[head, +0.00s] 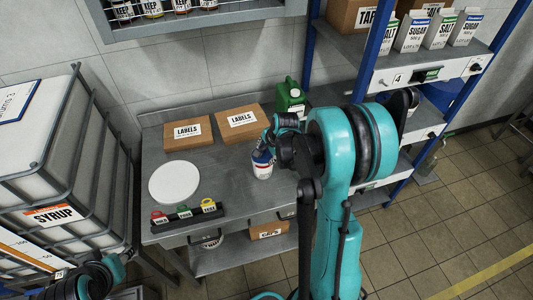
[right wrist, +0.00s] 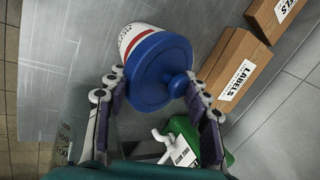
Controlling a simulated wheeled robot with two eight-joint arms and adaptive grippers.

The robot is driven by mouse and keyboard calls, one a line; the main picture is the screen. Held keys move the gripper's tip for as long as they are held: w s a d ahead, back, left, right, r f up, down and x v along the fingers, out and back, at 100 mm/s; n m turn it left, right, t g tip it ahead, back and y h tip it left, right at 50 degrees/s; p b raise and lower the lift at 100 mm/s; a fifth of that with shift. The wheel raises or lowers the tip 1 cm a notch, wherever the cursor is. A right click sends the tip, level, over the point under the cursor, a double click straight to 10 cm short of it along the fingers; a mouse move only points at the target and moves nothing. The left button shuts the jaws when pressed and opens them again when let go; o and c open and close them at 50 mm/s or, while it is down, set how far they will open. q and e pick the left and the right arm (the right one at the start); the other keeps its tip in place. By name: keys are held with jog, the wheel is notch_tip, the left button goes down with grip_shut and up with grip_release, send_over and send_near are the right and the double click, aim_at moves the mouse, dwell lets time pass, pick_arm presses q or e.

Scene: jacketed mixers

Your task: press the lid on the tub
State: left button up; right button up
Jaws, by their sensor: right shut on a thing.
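In the right wrist view the tub (right wrist: 136,38) is white with a red stripe. The blue round lid (right wrist: 150,72) with a knob covers its top; I cannot tell whether it is fully seated. My right gripper (right wrist: 156,90) is shut on the lid, its fingers at either side, the right one close to the knob. In the head view my right gripper (head: 277,146) is at the tub's top and hides most of the lid.
Two LABELS boxes (head: 188,134) and a green canister (head: 290,98) stand behind on the bench (head: 225,185). A white round disc (head: 174,182) and a black strip with coloured tags (head: 184,217) are at left. A blue-post shelf (head: 317,60) is right.

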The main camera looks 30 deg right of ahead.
jog(key=o, duration=1.1)
jog(key=shift+c, duration=0.2)
jog(key=shift+o, duration=1.3)
jog(key=shift+w+f, duration=0.1)
jog(key=shift+w, duration=0.05)
jog(key=o, duration=0.5)
jog(key=shift+o, duration=0.2)
